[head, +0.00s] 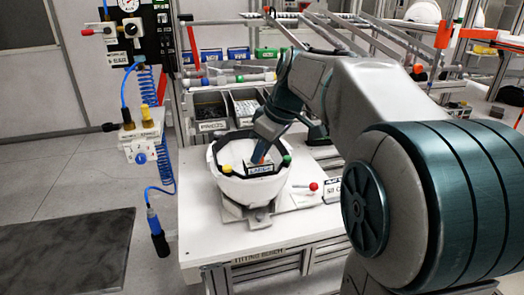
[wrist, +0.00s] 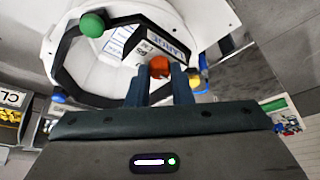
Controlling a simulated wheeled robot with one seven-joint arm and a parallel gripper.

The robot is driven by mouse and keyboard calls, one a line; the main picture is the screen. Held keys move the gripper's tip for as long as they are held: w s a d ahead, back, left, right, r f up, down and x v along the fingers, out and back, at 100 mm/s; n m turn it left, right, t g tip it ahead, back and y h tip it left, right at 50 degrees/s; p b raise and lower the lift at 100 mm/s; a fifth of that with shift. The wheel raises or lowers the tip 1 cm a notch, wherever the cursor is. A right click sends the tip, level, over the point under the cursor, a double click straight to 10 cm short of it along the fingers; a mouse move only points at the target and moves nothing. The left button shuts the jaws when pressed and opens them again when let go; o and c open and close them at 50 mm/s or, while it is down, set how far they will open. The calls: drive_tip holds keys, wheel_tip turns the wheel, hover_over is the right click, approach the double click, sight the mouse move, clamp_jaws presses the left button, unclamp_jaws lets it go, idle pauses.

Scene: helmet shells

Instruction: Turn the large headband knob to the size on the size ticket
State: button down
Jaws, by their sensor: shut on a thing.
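A white helmet shell (head: 228,185) sits open side up on a stand on the bench. Inside it a dark headband frame carries a plate labelled LARGE (head: 262,170), which also shows in the wrist view (wrist: 170,38). My gripper (head: 259,155) reaches down into the shell. In the wrist view its fingers are shut on an orange-red knob (wrist: 159,67) beside the LARGE plate. The fingers hide part of the knob, and I cannot read its setting. A white card (head: 332,190), partly hidden by my arm, stands to the right; its print is cut off.
A yellow knob (head: 227,169) and a green knob (head: 287,159) are on the shell's rim. A red-balled lever (head: 313,186) is right of the shell. Parts bins (head: 211,112) stand behind. A blue air hose (head: 152,190) hangs at left.

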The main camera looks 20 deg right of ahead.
idle(0.3)
drive_tip(key=c, duration=1.3)
unclamp_jaws()
drive_tip(key=shift+r, duration=0.1)
drive_tip(key=v, duration=1.3)
drive_tip(key=shift+s+d+r, duration=0.1)
drive_tip(key=shift+d+r, duration=0.05)
drive_tip(key=shift+r, duration=0.1)
